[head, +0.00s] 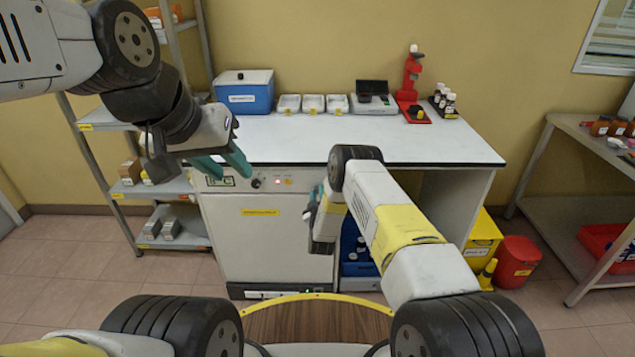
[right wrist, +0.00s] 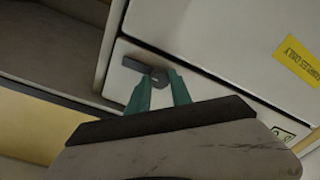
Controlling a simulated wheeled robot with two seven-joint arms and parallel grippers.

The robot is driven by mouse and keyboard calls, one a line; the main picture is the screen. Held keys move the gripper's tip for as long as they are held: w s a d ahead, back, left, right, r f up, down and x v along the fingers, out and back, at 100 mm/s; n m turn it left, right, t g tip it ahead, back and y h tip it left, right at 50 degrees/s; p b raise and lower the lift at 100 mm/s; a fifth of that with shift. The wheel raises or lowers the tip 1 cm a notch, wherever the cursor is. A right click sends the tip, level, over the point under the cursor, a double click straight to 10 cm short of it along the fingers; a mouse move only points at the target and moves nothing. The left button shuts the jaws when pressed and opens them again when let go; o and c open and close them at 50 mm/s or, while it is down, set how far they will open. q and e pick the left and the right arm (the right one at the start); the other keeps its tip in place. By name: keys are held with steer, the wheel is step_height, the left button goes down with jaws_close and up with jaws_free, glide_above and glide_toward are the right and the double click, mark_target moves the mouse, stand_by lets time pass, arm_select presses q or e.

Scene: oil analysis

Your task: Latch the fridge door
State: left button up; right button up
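The fridge (head: 262,245) is the white cabinet under the left part of the counter, and its door looks closed against the frame. A small dark grey latch (right wrist: 146,70) sits on the strip beside the door (right wrist: 225,38) in the right wrist view. My right gripper (right wrist: 159,82) has its two green fingertips apart, close to the end of the latch; I cannot tell whether they touch it. In the head view my right forearm and hand hide the latch. My left gripper (head: 222,164) is open and empty, in front of the counter's left end above the fridge.
A blue cooler box (head: 243,93), white trays (head: 312,103), a scale (head: 374,101) and a red stand (head: 411,80) are on the counter. A yellow bin (head: 482,240) and a red bin (head: 516,262) stand right. Shelves (head: 155,192) stand left.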

jaws_close()
steer(key=m, duration=0.4)
steer(key=shift+m, duration=0.3)
steer(key=shift+m+t+h, duration=0.3)
steer(key=shift+m+h, duration=0.2)
steer(key=shift+m, duration=6.3)
